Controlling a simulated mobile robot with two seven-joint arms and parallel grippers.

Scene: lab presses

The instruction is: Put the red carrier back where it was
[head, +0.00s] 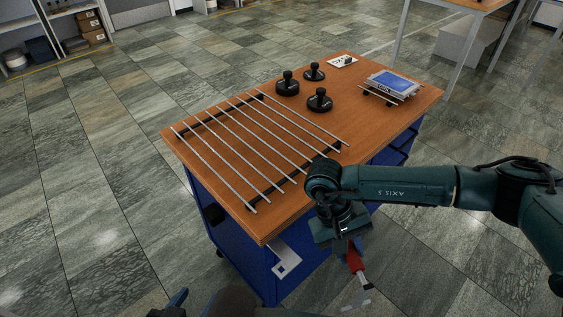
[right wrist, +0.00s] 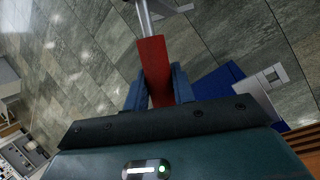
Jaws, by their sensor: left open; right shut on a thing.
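The red carrier (head: 355,262) is in my right gripper (head: 347,245), in front of the cart's near right side and below its top. In the right wrist view, the fingers of my right gripper (right wrist: 158,90) are shut on the red grip of the carrier (right wrist: 154,62). A grey metal shaft extends from the grip, away from the gripper; its far end is cut off there. A pale metal bracket (head: 286,257) with an opening sticks out from the cart's blue side, left of the carrier and apart from it. My left gripper (head: 178,299) is open at the bottom edge, partly cut off.
The wooden cart top (head: 225,195) holds a rack of metal rods (head: 240,140), black-knobbed weights (head: 319,100), a blue-topped device (head: 393,84) and a small white card (head: 343,61). Bare tiled floor surrounds the cart's left and front.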

